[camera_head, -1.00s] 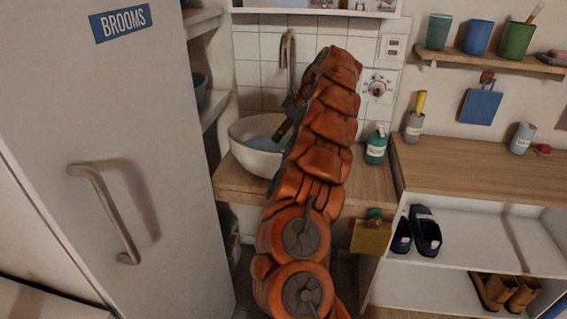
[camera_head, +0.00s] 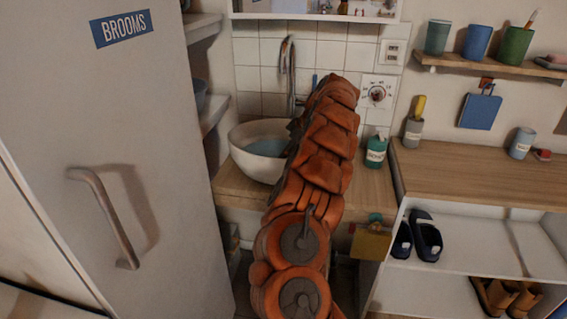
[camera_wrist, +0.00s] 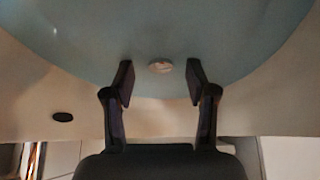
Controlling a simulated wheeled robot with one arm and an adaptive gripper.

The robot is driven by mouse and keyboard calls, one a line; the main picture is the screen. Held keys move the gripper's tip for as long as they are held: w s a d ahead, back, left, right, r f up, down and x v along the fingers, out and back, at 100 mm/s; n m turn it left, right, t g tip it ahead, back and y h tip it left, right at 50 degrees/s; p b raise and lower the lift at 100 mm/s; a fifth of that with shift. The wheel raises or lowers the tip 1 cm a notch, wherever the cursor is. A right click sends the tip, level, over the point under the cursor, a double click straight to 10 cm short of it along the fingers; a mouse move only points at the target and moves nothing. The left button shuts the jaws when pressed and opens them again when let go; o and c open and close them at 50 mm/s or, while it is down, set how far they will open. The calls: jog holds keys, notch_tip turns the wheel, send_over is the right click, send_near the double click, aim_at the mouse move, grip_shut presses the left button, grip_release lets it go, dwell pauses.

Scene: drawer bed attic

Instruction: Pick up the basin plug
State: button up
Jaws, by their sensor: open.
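The white basin (camera_head: 238,146) stands on the wooden counter left of my arm, with bluish water (camera_head: 268,147) in it. In the wrist view, a small pale round disc (camera_wrist: 160,66) lies in the bluish basin area. It looks like the basin plug, though I cannot tell it surely from a drain fitting. My gripper (camera_wrist: 160,80) is open, one finger on each side of the disc in the picture, with the disc just beyond the fingertips. The height gap between them is unclear. In the head view my gripper is hidden behind my arm.
A dark oval spot (camera_wrist: 62,117) shows on the pale surface outside the blue area. A tap (camera_head: 290,75) rises behind the basin. A green soap bottle (camera_head: 376,152) stands right of my arm. A tall cabinet (camera_head: 150,90) closes off the left.

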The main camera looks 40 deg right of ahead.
jog(key=x, duration=0.2)
jog(key=shift+w+a+f, duration=0.1)
jog(key=shift+f, duration=0.2)
grip_shut()
